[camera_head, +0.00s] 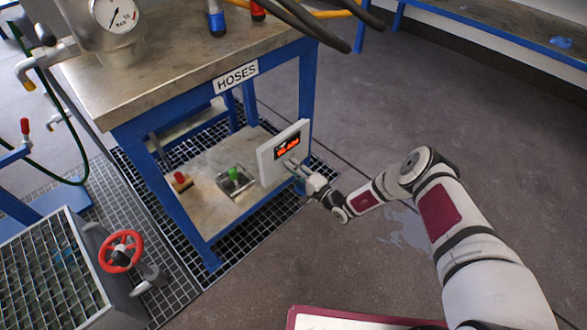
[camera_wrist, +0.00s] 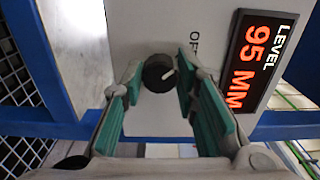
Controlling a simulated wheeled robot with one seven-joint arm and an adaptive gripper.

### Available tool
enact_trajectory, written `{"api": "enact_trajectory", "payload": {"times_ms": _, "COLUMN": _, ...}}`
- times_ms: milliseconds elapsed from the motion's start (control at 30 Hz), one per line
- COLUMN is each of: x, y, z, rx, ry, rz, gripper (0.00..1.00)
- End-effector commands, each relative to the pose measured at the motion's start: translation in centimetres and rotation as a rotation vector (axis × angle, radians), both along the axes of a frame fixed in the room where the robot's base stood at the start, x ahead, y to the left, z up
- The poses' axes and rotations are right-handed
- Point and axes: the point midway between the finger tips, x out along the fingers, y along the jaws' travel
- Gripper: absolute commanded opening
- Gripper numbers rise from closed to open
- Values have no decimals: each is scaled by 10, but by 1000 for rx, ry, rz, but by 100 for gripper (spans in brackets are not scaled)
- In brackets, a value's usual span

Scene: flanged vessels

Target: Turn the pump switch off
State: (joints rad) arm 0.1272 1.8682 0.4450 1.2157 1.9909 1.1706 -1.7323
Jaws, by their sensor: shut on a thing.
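The pump switch is a round black knob (camera_wrist: 157,74) on a pale panel (camera_wrist: 150,25) in the wrist view. A white mark on the knob points right and slightly up in that picture. Letters reading "OF" show beside it, the rest hidden by a finger. My gripper (camera_wrist: 161,88) has its green-padded fingers on either side of the knob, shut on it. In the head view the panel (camera_head: 268,168) stands at the right end of the bench's lower shelf. My gripper (camera_head: 298,167) reaches its front face there; the knob is hidden.
A red display (camera_wrist: 258,60) beside the knob reads "LEVEL 95 MM". The blue-framed bench (camera_head: 170,85) labelled "HOSES" rises above the panel. A green-topped item (camera_head: 233,174) and a red-topped item (camera_head: 180,179) sit on the lower shelf. Open floor (camera_head: 380,110) lies to the right.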

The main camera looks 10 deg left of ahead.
Motion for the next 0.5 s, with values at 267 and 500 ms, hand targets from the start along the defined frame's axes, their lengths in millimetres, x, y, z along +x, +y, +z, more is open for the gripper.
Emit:
{"api": "enact_trajectory", "payload": {"times_ms": 267, "x": 0, "y": 0, "z": -1, "rx": -2, "ry": 1, "rz": 0, "gripper": 48}}
{"api": "enact_trajectory", "payload": {"times_ms": 500, "x": -3, "y": -5, "z": 0, "rx": 0, "ry": 1, "rz": 0, "gripper": 48}}
